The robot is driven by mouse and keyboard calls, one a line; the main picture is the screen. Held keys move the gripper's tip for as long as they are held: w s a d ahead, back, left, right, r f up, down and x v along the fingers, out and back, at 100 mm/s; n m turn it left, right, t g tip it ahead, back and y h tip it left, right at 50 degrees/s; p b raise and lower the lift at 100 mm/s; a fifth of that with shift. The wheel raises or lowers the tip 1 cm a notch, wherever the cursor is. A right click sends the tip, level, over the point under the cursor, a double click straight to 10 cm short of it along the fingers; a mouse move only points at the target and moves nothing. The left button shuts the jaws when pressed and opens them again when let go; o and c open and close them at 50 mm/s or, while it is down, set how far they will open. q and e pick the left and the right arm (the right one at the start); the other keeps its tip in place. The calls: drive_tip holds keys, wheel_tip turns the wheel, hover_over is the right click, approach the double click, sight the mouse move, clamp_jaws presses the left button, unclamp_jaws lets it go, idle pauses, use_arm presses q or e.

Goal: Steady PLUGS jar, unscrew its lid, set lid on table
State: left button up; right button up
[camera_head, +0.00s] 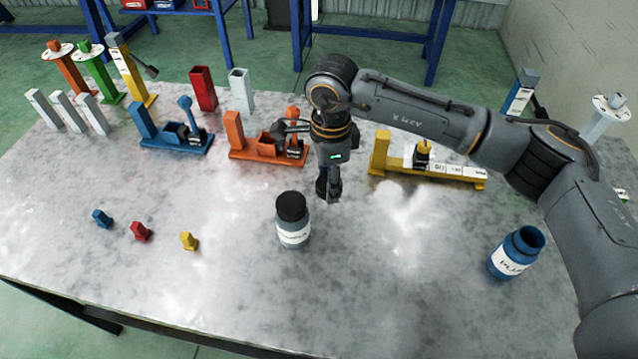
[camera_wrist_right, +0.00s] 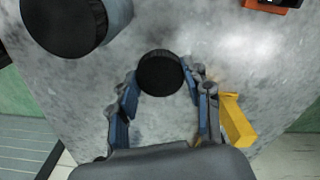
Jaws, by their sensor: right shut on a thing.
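The PLUGS jar (camera_head: 507,259) is blue with a white label and stands upright at the right of the table in the head view. Its top is open and its dark inside shows. My right gripper (camera_head: 329,190) points down over the middle of the table, well left of the jar. In the right wrist view it is shut on a round black lid (camera_wrist_right: 160,74) between its fingertips. The gap between lid and table is hard to judge. My left gripper is not in view.
A grey jar (camera_head: 294,232) with a black lid stands close beside my right gripper. Orange (camera_head: 262,150) and yellow (camera_head: 440,172) fixtures stand behind. Small blue, red and yellow (camera_head: 189,241) pieces lie at front left. The table (camera_head: 400,260) is clear between the two jars.

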hover_over(319, 200)
wheel_tip(319, 200, down, 4)
drive_tip(key=shift+d+f+p, duration=0.1)
drive_tip(key=shift+p, duration=0.3)
wheel_tip(319, 200, down, 3)
drive_tip(key=shift+p, duration=0.35)
drive_tip(key=shift+w+f, duration=0.1)
drive_tip(key=shift+f, duration=0.05)
drive_tip(key=shift+f+b, duration=0.25)
drive_tip(key=shift+b, duration=0.1)
drive_tip(key=o, duration=1.3)
drive_tip(key=shift+r, duration=0.1)
